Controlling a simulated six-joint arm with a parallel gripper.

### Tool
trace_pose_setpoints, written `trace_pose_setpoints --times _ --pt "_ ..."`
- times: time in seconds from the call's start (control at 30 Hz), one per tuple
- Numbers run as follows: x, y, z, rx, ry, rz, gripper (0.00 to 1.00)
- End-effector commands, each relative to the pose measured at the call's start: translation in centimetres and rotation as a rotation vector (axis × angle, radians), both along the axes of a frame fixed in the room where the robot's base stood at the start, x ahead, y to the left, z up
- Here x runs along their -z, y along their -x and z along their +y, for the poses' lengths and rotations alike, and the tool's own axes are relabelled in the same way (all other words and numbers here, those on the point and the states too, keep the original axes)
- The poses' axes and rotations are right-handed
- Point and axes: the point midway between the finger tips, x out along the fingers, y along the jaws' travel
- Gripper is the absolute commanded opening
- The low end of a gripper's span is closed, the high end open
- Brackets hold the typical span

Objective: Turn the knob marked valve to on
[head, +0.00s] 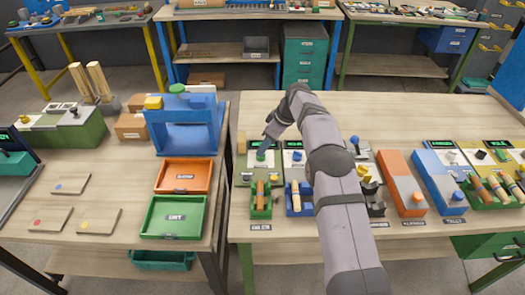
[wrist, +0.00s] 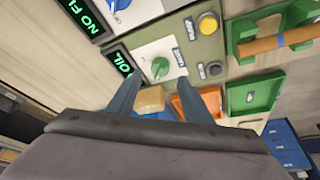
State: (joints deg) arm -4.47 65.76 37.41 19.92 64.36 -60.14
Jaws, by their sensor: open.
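A green knob (head: 261,154) sits on a pale plate on a grey-green panel. In the wrist view the green knob (wrist: 160,68) shows just beyond my fingertips, under a dark display with green letters that look like "OIL". Small labels stand beside it, too small to read, so I cannot tell which knob is marked valve. A blue knob (head: 297,155) sits on the panel to the right, and it also shows at the top of the wrist view (wrist: 119,3). My gripper (head: 266,145) is open and empty, above the green knob. It also shows in the wrist view (wrist: 156,84).
A yellow button (wrist: 207,24) and a small black knob (wrist: 215,69) are on the same panel. A green holder (head: 261,207) and a blue holder (head: 299,205) with wooden pieces stand in front. Orange (head: 400,187) and blue (head: 440,185) boxes stand to the right.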

Motion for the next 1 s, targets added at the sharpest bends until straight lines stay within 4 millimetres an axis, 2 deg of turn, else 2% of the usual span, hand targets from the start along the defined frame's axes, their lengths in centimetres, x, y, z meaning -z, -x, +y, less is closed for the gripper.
trace_pose_setpoints --times 0.2,0.43,0.9,0.93,1.0 --pt "2.4 -0.5 0.9 0.001 0.000 0.002 0.46" --pt "4.1 -0.9 1.5 0.001 0.000 0.000 0.46" --pt "4.8 -1.0 1.7 0.001 0.000 0.000 0.46" --pt "4.8 -1.0 1.7 0.001 0.000 0.000 0.44" --pt "4.8 -1.0 1.7 0.001 0.000 0.000 0.27"
